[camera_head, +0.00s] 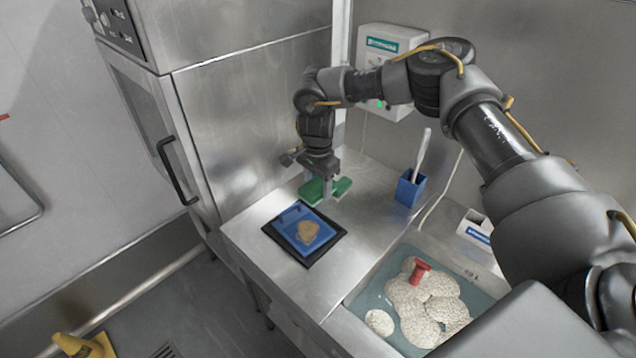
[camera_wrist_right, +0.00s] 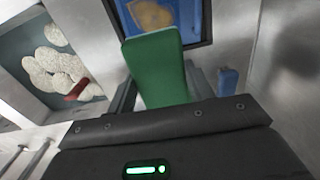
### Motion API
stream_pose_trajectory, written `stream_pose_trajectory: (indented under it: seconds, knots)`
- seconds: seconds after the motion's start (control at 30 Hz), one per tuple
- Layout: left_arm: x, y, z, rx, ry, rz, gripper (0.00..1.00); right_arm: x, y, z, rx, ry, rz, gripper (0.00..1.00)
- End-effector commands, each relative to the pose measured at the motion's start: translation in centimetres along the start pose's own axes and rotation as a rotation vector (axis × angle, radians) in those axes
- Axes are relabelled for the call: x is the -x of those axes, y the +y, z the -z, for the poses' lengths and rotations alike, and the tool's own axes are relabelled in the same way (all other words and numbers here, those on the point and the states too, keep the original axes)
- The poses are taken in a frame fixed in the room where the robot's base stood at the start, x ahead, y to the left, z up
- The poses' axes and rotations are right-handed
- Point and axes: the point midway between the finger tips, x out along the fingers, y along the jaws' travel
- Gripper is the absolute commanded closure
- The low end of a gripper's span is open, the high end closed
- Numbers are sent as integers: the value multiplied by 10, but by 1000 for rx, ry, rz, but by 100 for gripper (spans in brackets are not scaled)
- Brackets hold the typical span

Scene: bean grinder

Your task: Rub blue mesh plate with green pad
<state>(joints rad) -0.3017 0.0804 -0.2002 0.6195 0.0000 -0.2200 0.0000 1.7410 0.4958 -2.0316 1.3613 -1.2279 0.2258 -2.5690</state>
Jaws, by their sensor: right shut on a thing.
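The blue mesh plate (camera_head: 293,222) lies on a black mat (camera_head: 327,250) on the steel counter, with a tan-brown patch (camera_head: 308,231) on its face. Its edge and patch also show at the top of the right wrist view (camera_wrist_right: 188,22). My right gripper (camera_head: 322,186) is shut on the green pad (camera_head: 341,186), just behind the plate and apart from it. The pad fills the middle of the right wrist view (camera_wrist_right: 156,68) between the fingers. My left gripper is not in view.
A sink (camera_head: 376,292) at the front right holds several pale speckled discs (camera_head: 443,310) and a red object (camera_head: 420,271). A blue holder (camera_head: 409,190) with a white-handled tool (camera_head: 422,150) stands right of the pad. A steel cabinet (camera_head: 245,120) stands at left.

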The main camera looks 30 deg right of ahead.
Motion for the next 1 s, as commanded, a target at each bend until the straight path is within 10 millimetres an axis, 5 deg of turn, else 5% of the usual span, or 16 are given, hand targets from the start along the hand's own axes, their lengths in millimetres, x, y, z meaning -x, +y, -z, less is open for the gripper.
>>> stream_pose_trajectory:
  seconds: [0.5,1.0]
  knots:
    - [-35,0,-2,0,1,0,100,-46,0,0,3,0,0,66]
    - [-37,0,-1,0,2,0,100,-56,6,2,-6,-1,-4,66]
